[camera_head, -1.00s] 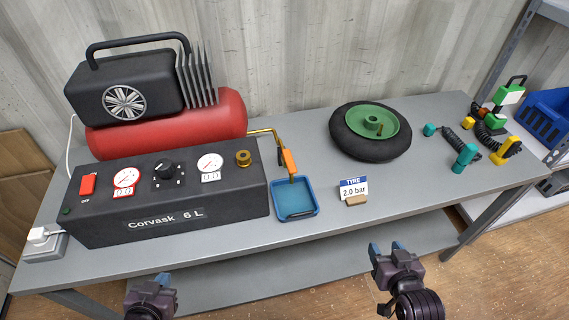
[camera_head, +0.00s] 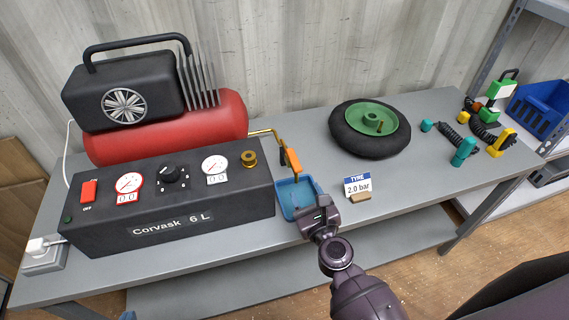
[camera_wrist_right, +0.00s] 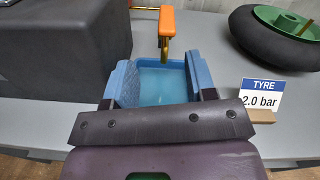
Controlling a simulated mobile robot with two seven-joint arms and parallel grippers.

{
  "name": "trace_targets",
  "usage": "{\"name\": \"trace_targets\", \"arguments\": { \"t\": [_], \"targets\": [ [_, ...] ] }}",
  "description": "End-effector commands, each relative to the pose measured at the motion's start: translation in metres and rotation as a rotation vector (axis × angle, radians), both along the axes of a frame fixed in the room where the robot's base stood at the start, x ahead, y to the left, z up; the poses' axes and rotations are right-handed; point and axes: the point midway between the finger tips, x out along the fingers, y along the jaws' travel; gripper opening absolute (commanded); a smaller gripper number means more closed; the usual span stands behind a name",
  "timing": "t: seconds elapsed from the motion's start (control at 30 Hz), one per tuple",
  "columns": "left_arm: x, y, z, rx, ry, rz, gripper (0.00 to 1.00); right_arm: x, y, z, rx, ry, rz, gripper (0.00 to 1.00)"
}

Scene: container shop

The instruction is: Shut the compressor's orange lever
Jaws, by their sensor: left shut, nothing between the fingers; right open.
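The compressor (camera_head: 165,200) stands at the left of the bench, with a red tank and a dark front panel. Its orange lever (camera_head: 291,160) sits on the brass outlet pipe (camera_head: 263,132) and looks roughly in line with the pipe's downward end. The lever also shows in the right wrist view (camera_wrist_right: 166,22), above the blue tray. My right gripper (camera_head: 318,208) is open and empty, over the tray's near edge, below and in front of the lever, apart from it. My left gripper (camera_head: 128,315) shows only as a blue tip at the bottom edge; the rest is out of frame.
The blue tray (camera_head: 285,206) sits under the pipe end. A tyre card (camera_head: 357,186) reading 2.0 bar stands right of it. A wheel (camera_head: 371,130) lies farther back. Coiled hoses and fittings (camera_head: 463,153) lie at the right. The bench front right of the card is clear.

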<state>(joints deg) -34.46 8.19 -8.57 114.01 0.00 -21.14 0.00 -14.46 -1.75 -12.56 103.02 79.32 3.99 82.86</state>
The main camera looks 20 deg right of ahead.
Motion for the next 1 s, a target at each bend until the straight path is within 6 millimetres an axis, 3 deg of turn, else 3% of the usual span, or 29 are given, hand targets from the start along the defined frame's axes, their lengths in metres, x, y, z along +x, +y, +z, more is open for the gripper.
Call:
{"name": "trace_targets", "arguments": {
  "t": [0.13, 0.37, 1.0],
  "targets": [
    [0.001, 0.0, 0.001, -0.001, -0.002, -0.001, 0.0, 0.0, -0.005, 0.0, 0.18, 0.01, -0.028, 0.51],
    [0.003, -0.001, 0.003, 0.0, -0.006, -0.002, 0.0, 0.006, -0.005, 0.001, 0.243, 0.01, -0.03, 0.51],
    [-0.001, 0.0, 0.007, -0.001, 0.0, 0.001, 0.0, 0.091, -0.002, 0.0, 0.238, 0.01, -0.029, 0.51]
  ]
}}
